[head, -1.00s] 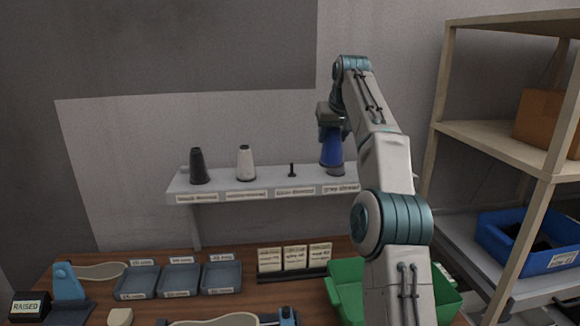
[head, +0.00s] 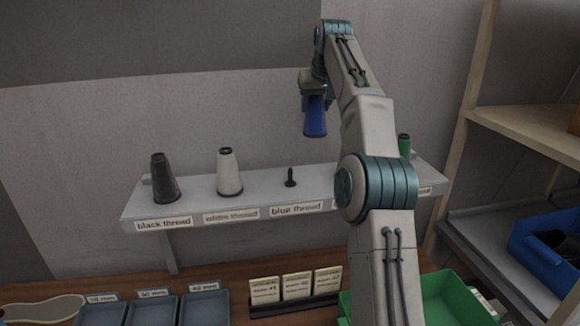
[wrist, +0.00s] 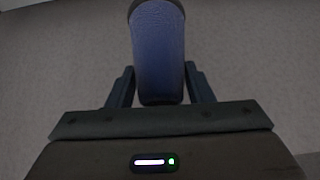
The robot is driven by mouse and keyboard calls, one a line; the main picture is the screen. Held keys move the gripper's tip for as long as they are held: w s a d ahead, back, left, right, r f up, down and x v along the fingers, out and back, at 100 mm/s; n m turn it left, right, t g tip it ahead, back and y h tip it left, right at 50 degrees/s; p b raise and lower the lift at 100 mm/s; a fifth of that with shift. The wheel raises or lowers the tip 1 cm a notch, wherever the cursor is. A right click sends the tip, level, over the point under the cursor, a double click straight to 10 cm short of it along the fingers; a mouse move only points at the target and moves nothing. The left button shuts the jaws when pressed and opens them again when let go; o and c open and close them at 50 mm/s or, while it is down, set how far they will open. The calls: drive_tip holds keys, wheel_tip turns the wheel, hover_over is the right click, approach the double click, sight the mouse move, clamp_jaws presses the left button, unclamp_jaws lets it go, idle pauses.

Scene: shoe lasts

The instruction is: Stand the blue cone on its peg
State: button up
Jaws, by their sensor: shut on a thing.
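The blue cone (head: 315,120) is in my gripper (head: 314,98), held up off the shelf. In the wrist view the blue cone (wrist: 160,55) sits between the two fingers of my gripper (wrist: 160,85), which is shut on it. In the head view it hangs nearly upright, above and a little right of a bare black peg (head: 290,177). That peg stands on the wall shelf (head: 200,198) over the "blue thread" label (head: 297,208). The peg does not show in the wrist view.
A black cone (head: 164,178) and a white cone (head: 229,173) stand on the shelf left of the bare peg. A green cone (head: 404,146) stands at the right, partly behind my arm. My arm hides part of the shelf. Trays, cards and a green bin (head: 455,300) lie below.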

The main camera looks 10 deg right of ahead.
drive_tip(key=s+a+f+b, duration=0.3)
drive_tip(key=s+a+f, duration=0.1)
drive_tip(key=s+a, duration=0.1)
drive_tip(key=s+a+f+b, duration=0.2)
drive_tip(key=a, duration=0.1)
drive_tip(key=shift+s+a+f+b, duration=0.15)
drive_tip(key=shift+a+b, duration=0.05)
drive_tip(key=shift+b, duration=0.15)
drive_tip(key=shift+f, duration=2)
drive_tip(key=shift+f, duration=0.1)
drive_tip(key=shift+f+b, duration=0.15)
drive_tip(key=shift+b, duration=0.15)
drive_tip(key=o, duration=1.1)
